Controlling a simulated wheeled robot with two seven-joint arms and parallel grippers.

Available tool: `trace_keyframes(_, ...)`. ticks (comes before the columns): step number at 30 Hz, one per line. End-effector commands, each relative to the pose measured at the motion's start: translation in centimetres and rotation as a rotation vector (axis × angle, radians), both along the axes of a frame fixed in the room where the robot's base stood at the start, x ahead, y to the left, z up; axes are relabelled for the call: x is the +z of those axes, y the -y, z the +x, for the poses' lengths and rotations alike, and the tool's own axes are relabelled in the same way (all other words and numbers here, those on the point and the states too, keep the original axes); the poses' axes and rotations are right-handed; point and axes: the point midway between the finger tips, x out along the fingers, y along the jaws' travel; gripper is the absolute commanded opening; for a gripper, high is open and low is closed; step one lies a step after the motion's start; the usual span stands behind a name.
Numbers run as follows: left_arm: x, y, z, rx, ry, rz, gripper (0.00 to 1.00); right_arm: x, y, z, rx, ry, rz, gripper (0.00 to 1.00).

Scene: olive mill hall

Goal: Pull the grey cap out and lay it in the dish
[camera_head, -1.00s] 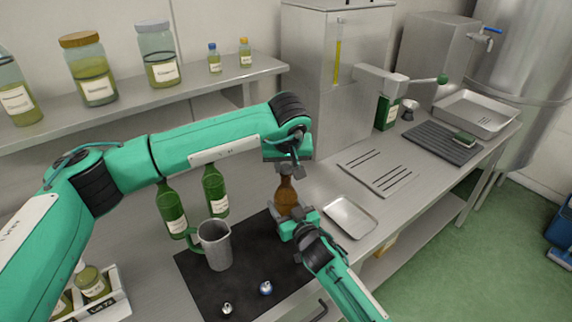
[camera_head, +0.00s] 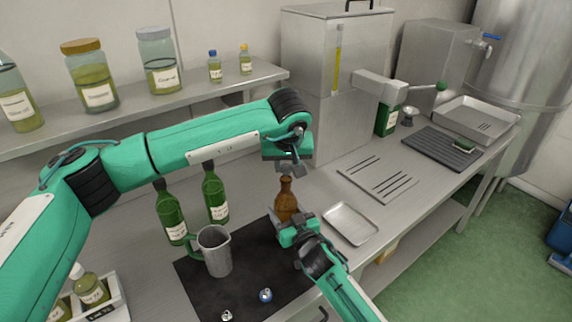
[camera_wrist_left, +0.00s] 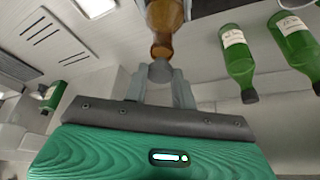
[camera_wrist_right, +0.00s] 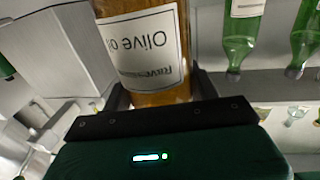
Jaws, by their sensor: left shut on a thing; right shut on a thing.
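The brown glass bottle (camera_head: 286,199) stands upright above the dark mat, its label filling the right wrist view (camera_wrist_right: 150,50). My right gripper (camera_head: 297,226) is shut on its body. My left gripper (camera_head: 288,168) is shut on the grey cap (camera_wrist_left: 160,71), directly over the bottle's mouth. The bottle's lip shows just beneath the cap; I cannot tell whether they still touch. The dish, a shallow metal tray (camera_head: 350,224), lies empty on the counter right of the bottle.
A metal jug (camera_head: 216,252) and two green bottles (camera_head: 170,214) stand left of the brown bottle. Small round items, one blue (camera_head: 265,295), lie on the dark mat (camera_head: 200,289). A slotted plate (camera_head: 377,179) lies behind the dish.

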Motion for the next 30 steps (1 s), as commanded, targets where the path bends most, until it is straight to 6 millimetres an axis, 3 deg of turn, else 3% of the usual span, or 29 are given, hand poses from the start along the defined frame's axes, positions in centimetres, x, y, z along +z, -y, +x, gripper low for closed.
trace_keyframes(10, 3.6, 0.0, 0.1, 0.001, 0.003, 0.0, 0.0, -0.2, 0.0, 0.0, -0.001, -0.003, -0.001, 0.19)
trace_keyframes(17, 4.0, 0.0, 0.0, 0.0, 0.0, 0.0, 0.0, -0.2, 0.0, 0.0, -0.001, -0.003, -0.001, 0.19)
trace_keyframes(18, 4.0, 0.0, 0.0, 0.0, 0.0, 0.0, 0.0, -0.2, 0.0, 0.0, -0.001, -0.003, -0.001, 0.62)
trace_keyframes(21, 4.0, 0.0, 0.0, 0.0, 0.0, 0.0, 0.0, -0.1, 0.0, 0.0, 0.0, -0.003, -0.001, 0.82)
trace_keyframes(22, 4.0, 0.0, 0.0, 0.0, 0.0, 0.0, 0.0, -0.1, 0.0, 0.0, 0.0, -0.002, -0.001, 0.86)
trace_keyframes(30, 3.9, 0.0, 0.0, 0.0, 0.0, 0.0, 0.0, -0.1, 0.0, 0.0, 0.0, -0.001, 0.0, 0.86)
